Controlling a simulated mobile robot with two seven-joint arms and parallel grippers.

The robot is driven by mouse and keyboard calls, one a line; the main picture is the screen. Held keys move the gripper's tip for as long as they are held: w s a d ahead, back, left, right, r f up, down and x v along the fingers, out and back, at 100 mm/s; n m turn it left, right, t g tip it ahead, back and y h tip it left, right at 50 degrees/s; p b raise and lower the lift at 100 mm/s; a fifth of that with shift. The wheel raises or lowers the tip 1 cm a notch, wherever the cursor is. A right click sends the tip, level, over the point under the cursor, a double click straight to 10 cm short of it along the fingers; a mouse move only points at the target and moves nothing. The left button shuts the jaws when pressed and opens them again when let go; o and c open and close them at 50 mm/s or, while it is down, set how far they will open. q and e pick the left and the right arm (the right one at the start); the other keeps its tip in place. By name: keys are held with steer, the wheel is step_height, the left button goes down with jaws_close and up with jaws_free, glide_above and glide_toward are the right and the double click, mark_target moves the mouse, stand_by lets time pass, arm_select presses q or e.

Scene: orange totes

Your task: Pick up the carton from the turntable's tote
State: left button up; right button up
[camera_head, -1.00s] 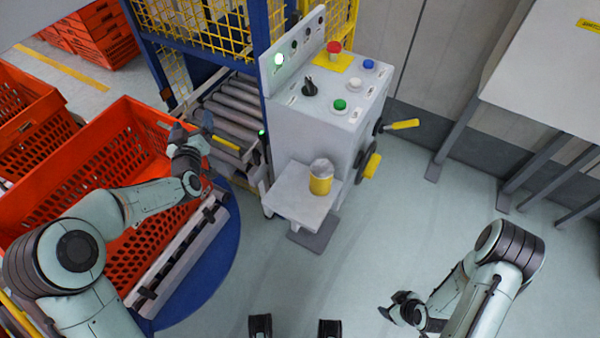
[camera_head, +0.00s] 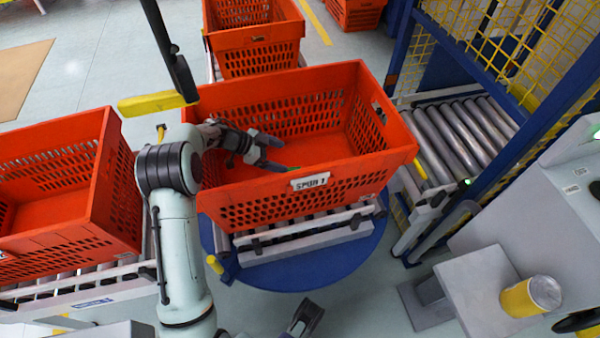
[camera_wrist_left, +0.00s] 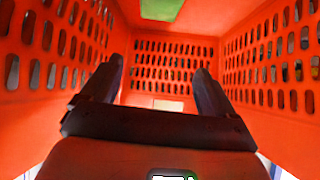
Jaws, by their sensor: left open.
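The turntable's orange tote (camera_head: 385,150) stands on the blue turntable (camera_head: 320,268), its front label facing me. My left gripper (camera_head: 274,153) reaches over the tote's left side, with its open, empty fingers inside the tote. A small green patch (camera_head: 294,170), probably the carton, shows just behind the front wall near a fingertip; the rim hides the rest. In the left wrist view the open fingers (camera_wrist_left: 155,85) are inside the tote, and a green-topped piece (camera_wrist_left: 162,9), likely the carton, is at the top edge, apart from them.
Another orange tote (camera_head: 70,190) stands on rollers at the left, and one (camera_head: 254,42) stands behind. A roller conveyor (camera_head: 465,135) with a blue frame and yellow mesh is at the right. A yellow can (camera_head: 530,296) stands on a grey shelf at lower right.

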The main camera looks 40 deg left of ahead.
arm_select(q)
steer(key=shift+g+y, duration=0.3)
steer(key=shift+g, duration=0.3)
steer(key=f, duration=0.2)
steer(key=d+f+b, duration=0.1)
steer(key=f, duration=0.2)
steer(key=w+f+b, duration=0.1)
steer(key=f, duration=0.2)
steer(key=shift+d, duration=0.15)
steer(key=shift+w+d+f+b, duration=0.25)
steer(key=shift+f+b, duration=0.05)
steer(key=shift+f, duration=0.1)
steer(key=b+x, duration=0.1)
steer(key=x, duration=0.3)
steer(key=shift+s+f+b, duration=0.15)
steer(key=shift+f+b, duration=0.2)
steer(key=shift+b, duration=0.05)
steer(key=shift+d+f, duration=0.1)
steer(key=shift+d, duration=0.15)
arm_select(e)
steer(key=w+d+f+m+t, duration=0.1)
steer(key=w+f, duration=0.4)
steer(key=shift+d+f+h, duration=0.15)
steer(key=shift+h, duration=0.25)
arm_select(q)
steer(key=shift+c, duration=0.3)
steer(key=c, duration=1.2)
